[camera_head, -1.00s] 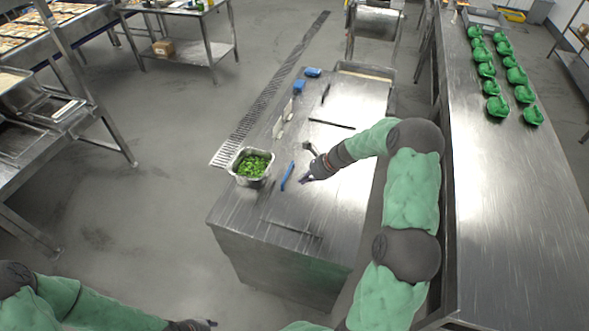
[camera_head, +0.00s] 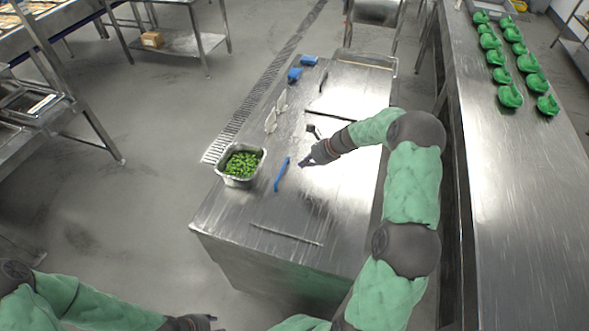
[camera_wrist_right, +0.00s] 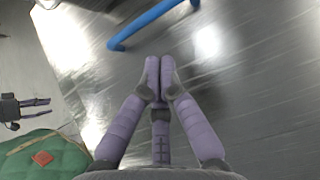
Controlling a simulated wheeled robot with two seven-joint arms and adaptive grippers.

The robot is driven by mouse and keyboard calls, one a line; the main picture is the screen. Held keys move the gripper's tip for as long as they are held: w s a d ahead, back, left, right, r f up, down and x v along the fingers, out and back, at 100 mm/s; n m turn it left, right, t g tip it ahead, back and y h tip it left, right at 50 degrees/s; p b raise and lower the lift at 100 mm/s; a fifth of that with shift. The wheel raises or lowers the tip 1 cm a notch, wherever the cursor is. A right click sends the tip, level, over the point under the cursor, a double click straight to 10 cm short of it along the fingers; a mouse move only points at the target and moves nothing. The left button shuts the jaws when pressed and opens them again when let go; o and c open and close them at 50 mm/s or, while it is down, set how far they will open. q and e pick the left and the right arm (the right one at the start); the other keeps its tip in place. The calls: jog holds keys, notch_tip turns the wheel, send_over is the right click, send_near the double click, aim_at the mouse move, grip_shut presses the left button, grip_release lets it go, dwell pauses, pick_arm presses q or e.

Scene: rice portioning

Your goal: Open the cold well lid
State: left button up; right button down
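The cold well's lid is not clearly distinguishable from the flat steel top (camera_head: 335,190); dark straight lines run across that top. A slim blue bar (camera_head: 281,174) lies on the steel and also shows in the right wrist view (camera_wrist_right: 150,22). I cannot tell whether it is fixed to a lid. My right gripper (camera_head: 303,163) is just right of the bar, above the steel. Its purple fingers (camera_wrist_right: 158,62) are together with nothing between them, apart from the bar. My left gripper (camera_head: 214,322) is at the bottom edge, away from the counter; its fingers show apart in the right wrist view (camera_wrist_right: 36,107).
A steel pan of chopped greens (camera_head: 240,165) stands at the counter's left edge. White pieces (camera_head: 275,112) and blue blocks (camera_head: 294,74) lie farther back. A dark-ended utensil (camera_head: 314,131) is near my right wrist. A long steel table (camera_head: 510,200) with green bowls (camera_head: 510,96) stands right.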

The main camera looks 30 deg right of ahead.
aim_at(283, 175)
jog(key=b+x, duration=0.1)
jog(key=x, duration=0.8)
jog(key=shift+a+f, duration=0.2)
